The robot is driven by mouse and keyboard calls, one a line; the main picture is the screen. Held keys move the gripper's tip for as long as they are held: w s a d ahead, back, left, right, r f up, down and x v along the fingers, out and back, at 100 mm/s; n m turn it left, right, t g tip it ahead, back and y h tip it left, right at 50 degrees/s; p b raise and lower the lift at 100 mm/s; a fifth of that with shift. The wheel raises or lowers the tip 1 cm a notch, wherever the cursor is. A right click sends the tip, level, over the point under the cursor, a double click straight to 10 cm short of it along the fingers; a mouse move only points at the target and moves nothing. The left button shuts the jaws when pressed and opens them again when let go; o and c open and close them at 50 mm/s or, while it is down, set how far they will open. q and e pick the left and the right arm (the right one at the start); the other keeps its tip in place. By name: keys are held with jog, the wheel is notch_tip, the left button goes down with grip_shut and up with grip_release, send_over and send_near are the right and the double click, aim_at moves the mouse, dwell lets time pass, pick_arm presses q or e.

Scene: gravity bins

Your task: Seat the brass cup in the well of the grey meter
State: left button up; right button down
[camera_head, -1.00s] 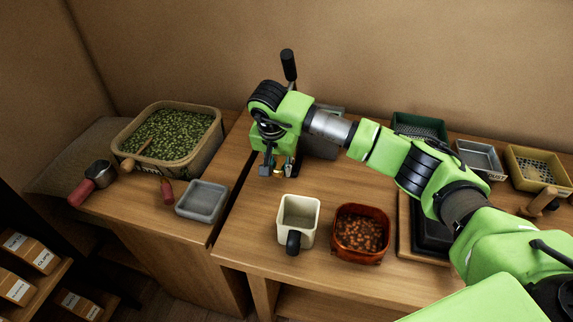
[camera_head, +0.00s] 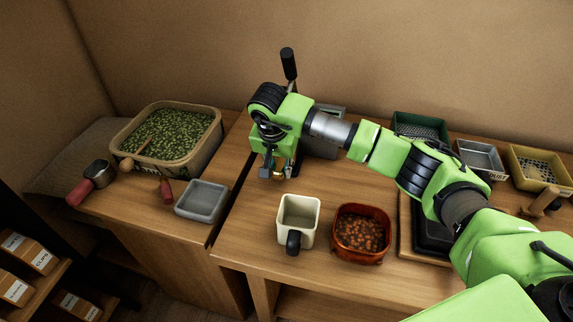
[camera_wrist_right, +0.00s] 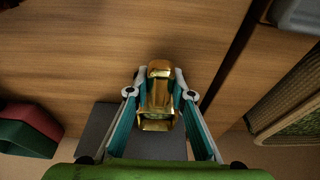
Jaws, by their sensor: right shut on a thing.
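My right gripper (camera_head: 277,172) is shut on the brass cup, low over the middle table. In the right wrist view the shiny gold brass cup (camera_wrist_right: 158,98) sits between the two fingers of the gripper (camera_wrist_right: 160,92). In the head view only a small glint of the cup (camera_head: 278,171) shows between the fingers. The grey meter (camera_head: 322,147) stands right behind my wrist, with a black-knobbed lever rising behind it. My arm covers much of the meter, and its well is hidden. A dark grey face of it (camera_wrist_right: 96,140) shows below the cup in the wrist view.
A cream pitcher (camera_head: 299,218) and a red-brown tub of beans (camera_head: 361,248) stand in front. A grey dish (camera_head: 202,203), a scoop and a large bin of green beans (camera_head: 197,167) are left. Green, grey and yellow bins line the back right. Bare wood lies around the gripper.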

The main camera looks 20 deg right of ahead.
jog(key=shift+f+b, duration=0.3)
jog(key=shift+f, duration=0.05)
dwell(0.4)
jog(key=c, duration=1.7)
grip_release()
jog(key=v, duration=1.2)
jog(key=shift+r, duration=0.1)
